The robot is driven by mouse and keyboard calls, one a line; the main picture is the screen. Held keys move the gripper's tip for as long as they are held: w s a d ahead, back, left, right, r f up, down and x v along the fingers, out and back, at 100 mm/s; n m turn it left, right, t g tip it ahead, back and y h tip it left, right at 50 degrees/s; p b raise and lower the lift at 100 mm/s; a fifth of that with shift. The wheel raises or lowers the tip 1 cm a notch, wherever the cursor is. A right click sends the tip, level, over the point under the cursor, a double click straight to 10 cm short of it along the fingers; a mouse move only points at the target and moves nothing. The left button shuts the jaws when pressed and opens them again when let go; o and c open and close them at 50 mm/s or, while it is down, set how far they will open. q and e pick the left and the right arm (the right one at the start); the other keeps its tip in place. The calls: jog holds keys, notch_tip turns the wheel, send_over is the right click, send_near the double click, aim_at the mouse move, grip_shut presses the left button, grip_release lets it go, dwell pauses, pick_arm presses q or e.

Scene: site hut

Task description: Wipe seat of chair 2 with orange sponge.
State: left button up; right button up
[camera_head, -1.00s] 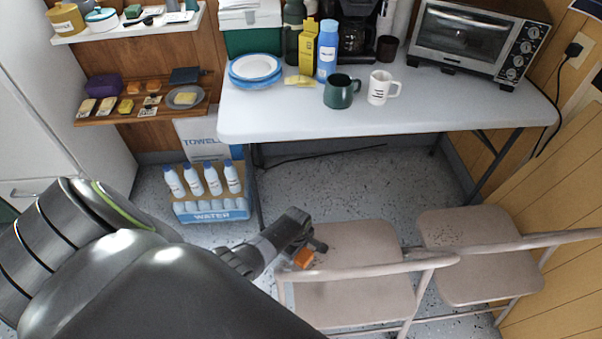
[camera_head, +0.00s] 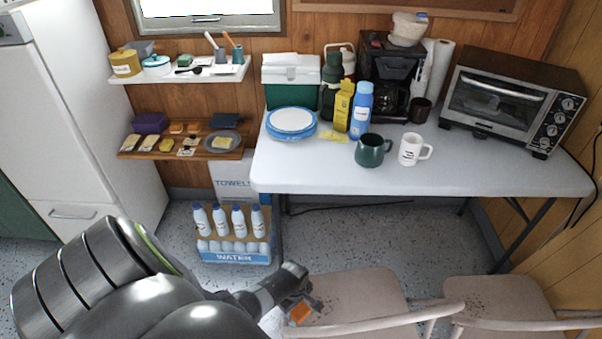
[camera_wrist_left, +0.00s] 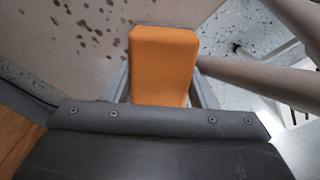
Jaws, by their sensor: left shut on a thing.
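My left gripper (camera_head: 301,301) is shut on the orange sponge (camera_head: 300,312), which also shows in the left wrist view (camera_wrist_left: 163,62). The gripper and sponge are over the left part of the nearer-left chair (camera_head: 362,297). In the left wrist view the chair's pale seat (camera_wrist_left: 60,45), with dark specks, lies behind the sponge. I cannot tell whether the sponge touches the seat. A second chair (camera_head: 505,298), also dark-specked, stands to the right. No label shows which is chair 2. My right gripper is out of view.
A white table (camera_head: 300,175) stands behind the chairs, with mugs, bottles, plates and a toaster oven (camera_head: 512,98). A water-bottle pack (camera_head: 235,250) sits on the floor left of the chairs. Wall shelves (camera_head: 180,148) hold small items. The chair backrest bars are in front.

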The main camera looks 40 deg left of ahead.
aim_at(338, 306)
pick_arm(q)
jog(key=shift+w+a, duration=0.45)
jog(key=shift+a, duration=0.1)
jog(key=shift+w+d+b, duration=0.4)
jog(key=shift+w+d, duration=0.8)
jog(key=shift+d, duration=0.25)
jog(key=shift+w+d+b, duration=0.35)
jog(key=shift+w+d, duration=0.85)
jog(key=shift+d, duration=0.2)
jog(key=shift+w+d+f+b, duration=0.15)
jog(key=shift+w+d+b, duration=0.4)
jog(key=shift+w+d, duration=0.4)
jog(key=shift+w+d+b, duration=0.35)
jog(key=shift+w+d, duration=0.3)
jog(key=shift+d, duration=0.25)
jog(key=shift+w+d+b, duration=0.35)
jog(key=shift+w+d, duration=0.3)
jog(key=shift+d, duration=0.2)
jog(key=r+p, duration=0.6)
jog(key=shift+a+r, duration=0.2)
